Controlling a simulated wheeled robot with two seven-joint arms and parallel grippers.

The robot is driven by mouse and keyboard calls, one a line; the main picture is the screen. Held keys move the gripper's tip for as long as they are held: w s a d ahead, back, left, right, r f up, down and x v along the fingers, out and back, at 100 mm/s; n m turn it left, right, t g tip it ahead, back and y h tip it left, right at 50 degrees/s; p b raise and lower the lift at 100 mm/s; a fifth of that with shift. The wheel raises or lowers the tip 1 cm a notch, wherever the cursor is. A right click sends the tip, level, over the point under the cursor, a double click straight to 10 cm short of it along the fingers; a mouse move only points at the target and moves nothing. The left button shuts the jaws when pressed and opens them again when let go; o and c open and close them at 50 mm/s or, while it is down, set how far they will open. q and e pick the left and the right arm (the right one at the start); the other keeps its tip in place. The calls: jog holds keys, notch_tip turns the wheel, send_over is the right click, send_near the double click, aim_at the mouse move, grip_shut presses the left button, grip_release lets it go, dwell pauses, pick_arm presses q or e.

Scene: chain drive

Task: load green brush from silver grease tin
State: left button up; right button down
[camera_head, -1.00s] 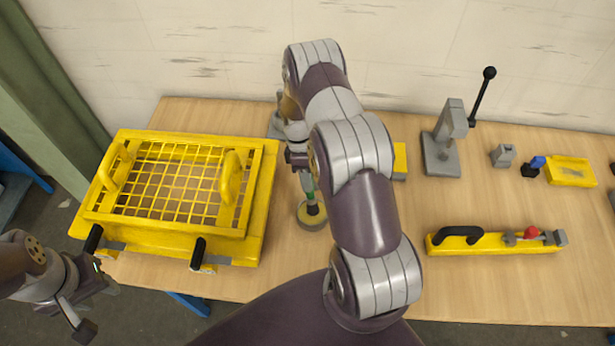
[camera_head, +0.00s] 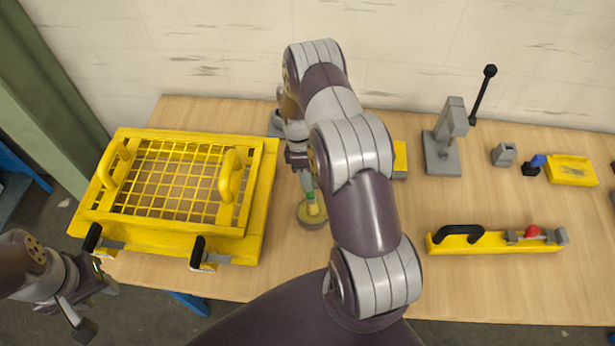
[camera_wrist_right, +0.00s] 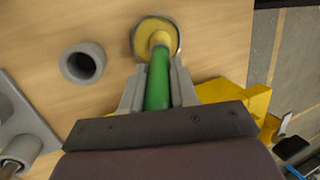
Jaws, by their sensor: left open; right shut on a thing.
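The green brush (camera_wrist_right: 157,82) stands out between the fingers of my right gripper (camera_wrist_right: 156,88), which is shut on its handle. Its yellow tip (camera_wrist_right: 160,42) is over or in the silver grease tin (camera_wrist_right: 138,47); I cannot tell whether it touches the bottom. In the head view the brush (camera_head: 310,197) points down at the tin (camera_head: 302,221), and my right arm hides part of the gripper (camera_head: 302,172). My left gripper (camera_head: 96,308) is open and empty, low at the left by the table's front edge.
A yellow frame with a mesh lid (camera_head: 262,200) stands left of the tin. A grey ring (camera_wrist_right: 82,63) stands near the tin. A lever press (camera_head: 441,150), a yellow handled bar (camera_head: 480,246) and a yellow tray (camera_head: 571,171) lie to the right. The table's front centre is clear.

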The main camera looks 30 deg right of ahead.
dwell(0.5)
notch_tip(320, 180, up, 7)
jog(key=p, duration=0.5)
jog(key=shift+f, duration=0.1)
dwell(0.6)
